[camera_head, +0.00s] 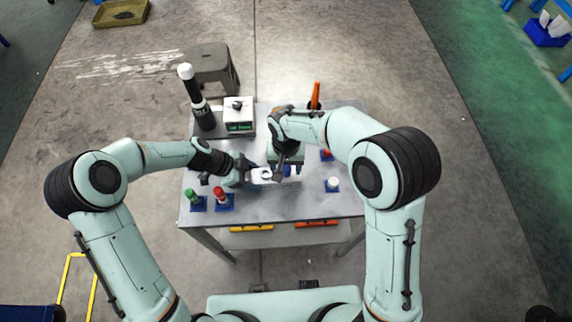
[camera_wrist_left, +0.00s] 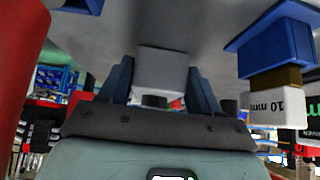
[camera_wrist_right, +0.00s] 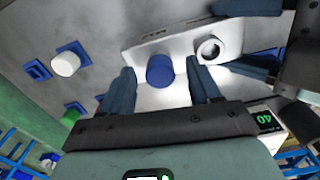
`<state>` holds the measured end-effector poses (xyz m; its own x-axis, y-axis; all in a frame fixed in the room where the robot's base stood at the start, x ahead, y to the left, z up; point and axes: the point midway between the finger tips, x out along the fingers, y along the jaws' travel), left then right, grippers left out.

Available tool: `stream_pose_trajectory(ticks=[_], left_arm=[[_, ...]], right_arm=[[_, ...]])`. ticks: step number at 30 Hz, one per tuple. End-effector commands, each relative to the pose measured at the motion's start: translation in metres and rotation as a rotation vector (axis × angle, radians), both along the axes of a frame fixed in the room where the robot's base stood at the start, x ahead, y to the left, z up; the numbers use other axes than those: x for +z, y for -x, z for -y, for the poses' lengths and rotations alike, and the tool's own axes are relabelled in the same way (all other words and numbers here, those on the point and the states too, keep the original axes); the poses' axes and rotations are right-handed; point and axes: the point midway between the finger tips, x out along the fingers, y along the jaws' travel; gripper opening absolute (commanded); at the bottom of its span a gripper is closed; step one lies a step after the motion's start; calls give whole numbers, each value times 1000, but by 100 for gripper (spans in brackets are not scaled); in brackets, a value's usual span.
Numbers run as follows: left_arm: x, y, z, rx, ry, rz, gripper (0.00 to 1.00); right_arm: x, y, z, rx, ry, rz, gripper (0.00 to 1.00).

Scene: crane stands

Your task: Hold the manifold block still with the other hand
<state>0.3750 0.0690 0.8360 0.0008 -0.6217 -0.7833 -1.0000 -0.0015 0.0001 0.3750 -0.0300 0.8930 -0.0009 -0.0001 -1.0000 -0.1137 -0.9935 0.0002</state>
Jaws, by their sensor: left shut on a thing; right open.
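The white manifold block (camera_head: 262,175) lies on the grey table (camera_head: 275,208). My left gripper (camera_head: 250,173) is shut on its left end; in the left wrist view the block (camera_wrist_left: 160,75) sits between both fingers. In the right wrist view the block (camera_wrist_right: 185,42) shows a round open port (camera_wrist_right: 210,50) and a blue cap (camera_wrist_right: 160,71) on top. My right gripper (camera_wrist_right: 165,88) is open, with its fingers on either side of the blue cap. I cannot tell whether they touch it. My right arm partly hides the block in the head view.
Red (camera_head: 219,195), green (camera_head: 191,195) and white (camera_head: 333,183) capped pieces stand on blue bases near the table's front. An orange item (camera_head: 316,92) is at the back right.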

Motion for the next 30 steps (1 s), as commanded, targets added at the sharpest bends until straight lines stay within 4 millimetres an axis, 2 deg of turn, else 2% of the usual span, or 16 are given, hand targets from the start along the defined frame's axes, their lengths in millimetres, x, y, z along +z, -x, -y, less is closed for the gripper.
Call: stream_pose_trajectory(ticks=[5,21,30], left_arm=[[1,0,0,-1,1,1,22],[1,0,0,-1,1,1,22],[1,0,0,-1,1,1,22]], right_arm=[[4,0,0,1,-1,1,62],[46,0,-1,2,-1,1,62],[50,0,0,2,0,0,62]])
